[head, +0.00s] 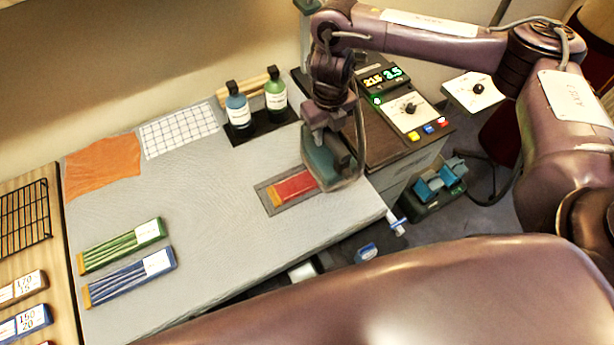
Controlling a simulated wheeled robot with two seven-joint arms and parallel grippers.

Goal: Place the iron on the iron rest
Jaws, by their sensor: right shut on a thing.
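The iron (319,163) is a teal and dark body with a cable rising from it. My right gripper (325,118) is shut on it from above, at the right end of the grey table. The iron is over or beside the right end of a red bundle (298,185) lying on a dark grey plate (268,199). I cannot tell whether it touches them. The iron hides part of that plate. I cannot make out for certain which thing is the iron rest; a brown surface (388,143) lies just right of the iron. My left gripper is out of view.
Blue (238,112) and green (275,99) bottles stand on a black holder behind the iron. A control box (408,108) with lit digits is at the right. Green (122,245) and blue (130,277) bundles lie at the left. The grey table's middle (215,205) is clear.

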